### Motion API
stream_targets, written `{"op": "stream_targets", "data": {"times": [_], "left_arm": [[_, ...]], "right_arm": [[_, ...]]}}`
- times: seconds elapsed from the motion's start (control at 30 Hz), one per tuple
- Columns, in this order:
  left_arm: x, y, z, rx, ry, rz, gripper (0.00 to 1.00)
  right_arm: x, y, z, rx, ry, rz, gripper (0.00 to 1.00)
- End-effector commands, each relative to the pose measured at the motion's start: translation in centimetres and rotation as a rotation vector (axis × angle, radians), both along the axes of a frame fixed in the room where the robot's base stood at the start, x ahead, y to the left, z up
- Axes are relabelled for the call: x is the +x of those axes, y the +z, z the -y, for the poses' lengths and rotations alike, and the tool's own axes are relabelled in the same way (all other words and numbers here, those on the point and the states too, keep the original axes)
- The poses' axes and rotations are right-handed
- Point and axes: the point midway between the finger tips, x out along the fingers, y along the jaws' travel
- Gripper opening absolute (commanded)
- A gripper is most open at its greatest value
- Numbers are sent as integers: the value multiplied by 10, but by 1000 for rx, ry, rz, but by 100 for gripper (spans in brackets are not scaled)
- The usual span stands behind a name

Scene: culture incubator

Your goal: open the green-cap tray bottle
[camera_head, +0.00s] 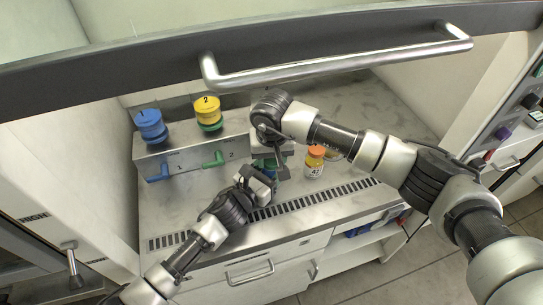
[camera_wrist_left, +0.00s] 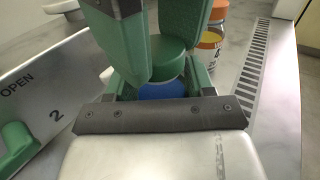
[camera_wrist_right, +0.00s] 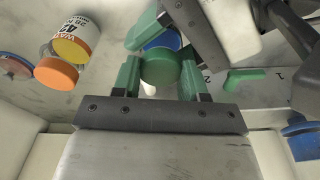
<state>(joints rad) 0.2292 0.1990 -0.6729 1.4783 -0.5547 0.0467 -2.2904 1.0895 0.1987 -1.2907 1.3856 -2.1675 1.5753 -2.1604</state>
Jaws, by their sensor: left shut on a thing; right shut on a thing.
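The green-cap bottle is mostly hidden between my grippers near the middle of the bench in the head view. The left wrist view shows its green cap (camera_wrist_left: 166,57) and its blue body (camera_wrist_left: 162,90). The cap also shows in the right wrist view (camera_wrist_right: 160,67), with blue beside it. My left gripper (camera_head: 267,182) is shut on the blue body from the front. My right gripper (camera_head: 272,158) is shut on the green cap from behind and above. I cannot tell whether the cap is still seated or slightly apart from the body.
An orange-capped bottle (camera_head: 315,163) with a label stands close to the right of the grippers. At left, a stepped block (camera_head: 190,150) carries a blue stack (camera_head: 151,125) and a yellow stack (camera_head: 207,110), with levers on its front. A raised sash with a bar handle (camera_head: 335,65) spans above.

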Motion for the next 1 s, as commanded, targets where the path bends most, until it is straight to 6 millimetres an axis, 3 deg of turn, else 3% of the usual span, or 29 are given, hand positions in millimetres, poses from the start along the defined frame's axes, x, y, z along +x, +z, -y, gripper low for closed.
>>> {"op": "stream_targets", "data": {"times": [1.0], "left_arm": [[0, -1, 0, 1, 1, -2, 11]], "right_arm": [[0, 22, 0, 0, 0, 0, 14]]}}
